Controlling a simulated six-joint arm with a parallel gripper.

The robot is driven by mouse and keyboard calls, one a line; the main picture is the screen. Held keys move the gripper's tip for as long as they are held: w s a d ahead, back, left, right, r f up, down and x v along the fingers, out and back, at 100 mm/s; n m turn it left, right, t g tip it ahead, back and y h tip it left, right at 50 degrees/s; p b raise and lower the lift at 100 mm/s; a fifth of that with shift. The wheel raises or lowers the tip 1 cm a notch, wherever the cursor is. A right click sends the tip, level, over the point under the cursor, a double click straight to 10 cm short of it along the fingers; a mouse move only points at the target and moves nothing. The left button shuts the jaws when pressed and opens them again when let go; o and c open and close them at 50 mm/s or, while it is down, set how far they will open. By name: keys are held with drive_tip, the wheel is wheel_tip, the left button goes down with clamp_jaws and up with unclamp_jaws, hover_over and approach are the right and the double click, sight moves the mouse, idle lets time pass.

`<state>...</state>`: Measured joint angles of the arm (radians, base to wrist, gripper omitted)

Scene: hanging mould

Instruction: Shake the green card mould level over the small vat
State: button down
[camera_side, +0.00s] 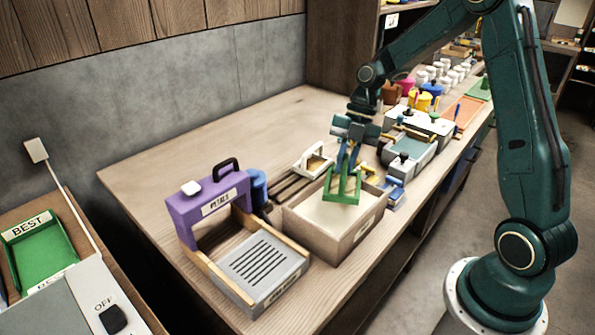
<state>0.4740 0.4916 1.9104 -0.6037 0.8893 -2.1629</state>
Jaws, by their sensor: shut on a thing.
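The green card mould (341,198) is a small open frame. It hangs from my gripper (347,167), which is shut on it. The mould is over the small vat (368,229), a box with a label on its front wall and pale, cream-coloured contents. The mould appears steeply tilted rather than level. From this view I cannot tell how far its lower edge is from the pale surface. The fingertips are small here and partly merge with the mould's upper part.
A purple frame (222,195) with a slotted grey tray (262,262) stands left of the vat. A white-handled piece (314,160) is behind it. Jars, tubs and blue-grey tools crowd the bench on the right. The bench (180,150) is bare at the back left.

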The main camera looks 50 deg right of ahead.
sight(335, 190)
idle(0.3)
drive_tip(key=shift+a, duration=1.8)
drive_tip(key=shift+d, duration=0.2)
drive_tip(key=shift+d, duration=1.65)
drive_tip(key=shift+a, duration=0.15)
drive_tip(key=shift+a, duration=1.7)
drive_tip(key=shift+d, duration=0.1)
